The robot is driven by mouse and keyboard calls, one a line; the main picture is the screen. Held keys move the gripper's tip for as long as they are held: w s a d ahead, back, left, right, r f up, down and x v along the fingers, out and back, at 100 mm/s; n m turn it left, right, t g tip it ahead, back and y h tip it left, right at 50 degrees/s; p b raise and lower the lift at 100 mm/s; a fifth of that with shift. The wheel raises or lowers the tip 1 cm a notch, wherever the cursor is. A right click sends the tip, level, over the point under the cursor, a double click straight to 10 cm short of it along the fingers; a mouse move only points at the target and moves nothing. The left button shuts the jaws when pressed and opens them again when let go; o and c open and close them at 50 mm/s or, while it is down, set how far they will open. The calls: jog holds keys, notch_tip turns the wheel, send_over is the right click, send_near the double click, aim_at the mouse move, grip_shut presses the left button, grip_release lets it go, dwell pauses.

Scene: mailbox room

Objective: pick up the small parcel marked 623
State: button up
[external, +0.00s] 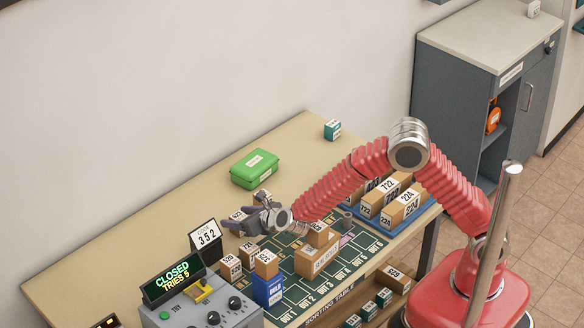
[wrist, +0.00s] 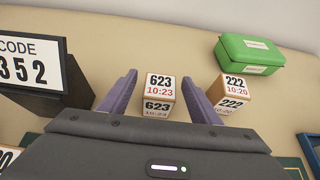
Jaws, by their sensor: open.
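The small parcel marked 623 (wrist: 159,96) is a brown box with white labels on its top and near side. It stands upright on the table between the two purple fingers of my gripper (wrist: 160,92) in the wrist view. The fingers are apart, with gaps between them and the box, and whether they touch it anywhere cannot be seen. In the external view the parcel (external: 238,215) shows partly beside my gripper (external: 240,223), whose fingers hide some of it.
The parcel marked 222 (wrist: 231,93) stands just right of the right finger. A green box (external: 255,168) lies behind. The code sign 352 (external: 206,236) stands close on the left. Several other parcels stand near a blue bin (external: 268,290) and on a blue tray (external: 398,226).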

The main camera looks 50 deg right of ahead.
aim_at(239, 216)
jog(key=c, duration=1.2)
jog(key=shift+r, duration=0.1)
notch_tip(239, 216, up, 10)
jog(key=shift+f, duration=0.1)
dwell(0.6)
